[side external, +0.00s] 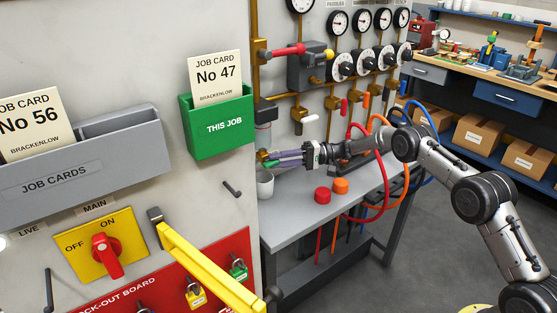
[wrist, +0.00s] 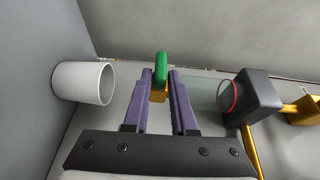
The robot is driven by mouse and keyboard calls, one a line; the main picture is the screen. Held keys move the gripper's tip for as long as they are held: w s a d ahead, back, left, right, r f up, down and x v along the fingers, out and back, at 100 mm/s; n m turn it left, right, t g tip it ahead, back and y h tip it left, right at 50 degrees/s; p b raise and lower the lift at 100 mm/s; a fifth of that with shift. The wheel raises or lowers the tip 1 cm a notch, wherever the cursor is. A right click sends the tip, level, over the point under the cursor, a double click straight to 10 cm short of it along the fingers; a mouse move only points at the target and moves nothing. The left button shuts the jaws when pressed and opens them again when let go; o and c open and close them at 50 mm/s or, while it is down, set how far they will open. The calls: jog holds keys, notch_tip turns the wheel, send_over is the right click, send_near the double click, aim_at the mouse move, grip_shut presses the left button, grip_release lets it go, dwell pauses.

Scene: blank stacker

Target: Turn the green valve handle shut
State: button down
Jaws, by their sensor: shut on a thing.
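The green valve handle (wrist: 161,64) shows in the wrist view as a rounded green bar on a brass fitting (wrist: 159,96). My gripper (wrist: 160,78) has its two purple fingers on either side of the handle and is shut on it. In the side external view my gripper (side external: 266,160) reaches left to the pipework beside the wall panel's edge, above the bench. The handle is mostly hidden by the panel edge and fingers there. I cannot tell how far it is turned.
A white cup (wrist: 84,83) stands left of the fingers. A dark grey block (wrist: 256,94) with brass pipe is to their right. Hoses hang beneath my arm; gauges line the wall.

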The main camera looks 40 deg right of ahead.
jog(key=shift+a+f, duration=0.1)
dwell(0.5)
jog(key=c, duration=0.8)
grip_release()
jog(key=shift+c, duration=0.2)
jog(key=v, duration=1.4)
jog(key=shift+f, duration=0.2)
jog(key=shift+w+a, duration=0.1)
